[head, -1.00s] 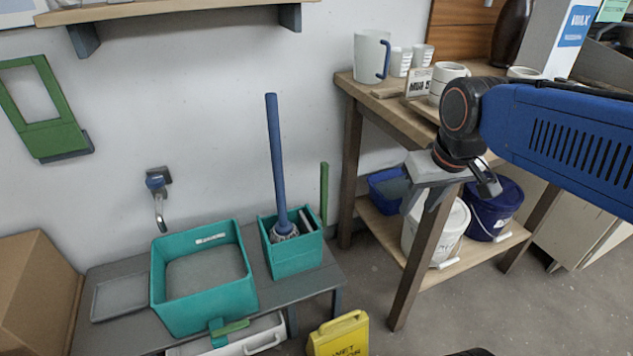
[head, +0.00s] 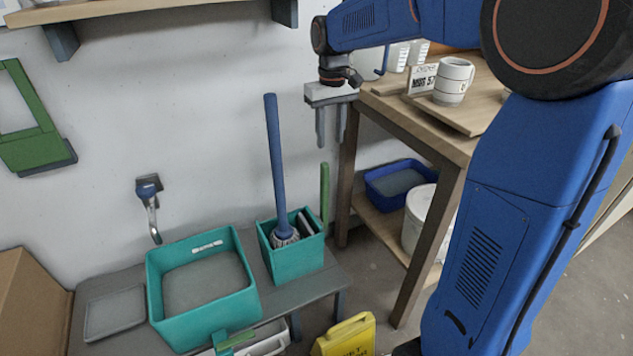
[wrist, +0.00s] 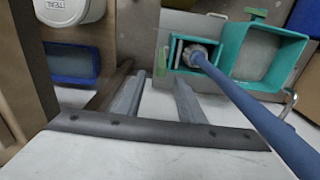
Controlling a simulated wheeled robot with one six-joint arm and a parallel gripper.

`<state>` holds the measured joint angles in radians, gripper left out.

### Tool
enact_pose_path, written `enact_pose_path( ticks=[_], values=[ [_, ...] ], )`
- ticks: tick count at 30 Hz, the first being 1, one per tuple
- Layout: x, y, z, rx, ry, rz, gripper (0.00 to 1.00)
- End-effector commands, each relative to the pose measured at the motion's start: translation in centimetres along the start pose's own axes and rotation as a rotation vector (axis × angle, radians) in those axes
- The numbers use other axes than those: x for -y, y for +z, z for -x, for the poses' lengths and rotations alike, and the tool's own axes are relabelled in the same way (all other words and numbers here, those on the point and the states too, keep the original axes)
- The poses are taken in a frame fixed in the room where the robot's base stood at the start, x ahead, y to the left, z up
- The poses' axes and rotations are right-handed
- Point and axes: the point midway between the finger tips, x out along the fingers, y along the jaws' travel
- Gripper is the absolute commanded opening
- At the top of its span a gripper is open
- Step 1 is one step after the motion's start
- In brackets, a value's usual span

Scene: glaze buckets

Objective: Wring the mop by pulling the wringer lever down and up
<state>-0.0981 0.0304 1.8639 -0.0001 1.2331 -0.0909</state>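The mop (head: 275,165) stands upright with its blue handle up and its head (head: 285,235) in the small teal wringer bucket (head: 298,262). The green wringer lever (head: 325,192) points up at the bucket's right side. In the wrist view the lever (wrist: 162,61) shows end-on beyond the fingertips, beside the wringer bucket (wrist: 172,52). My gripper (head: 330,143) is open and empty, fingers pointing down, above and slightly right of the lever, apart from it. The mop handle (wrist: 245,103) crosses the right of the wrist view.
A large teal basin (head: 205,300) stands left of the wringer on a low grey bench (head: 300,293). A wooden shelf table (head: 445,140) with a mug (head: 453,82) stands close right of my gripper. A wall tap (head: 150,205) and a yellow sign (head: 345,337) are nearby.

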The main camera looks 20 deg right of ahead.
Motion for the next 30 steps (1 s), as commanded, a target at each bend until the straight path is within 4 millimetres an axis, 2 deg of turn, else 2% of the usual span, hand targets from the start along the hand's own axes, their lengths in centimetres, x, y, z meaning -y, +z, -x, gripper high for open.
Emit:
enact_pose_path(
  ticks=[4,11,30],
  values=[
    [0.1,-1.2,-0.5,0.014,-0.001,0.007,0.35],
    [0.1,-1.3,-2.1,0.016,-0.002,0.008,0.35],
    [0.1,-1.1,-13.2,0.017,-0.002,0.007,0.35]
  ],
)
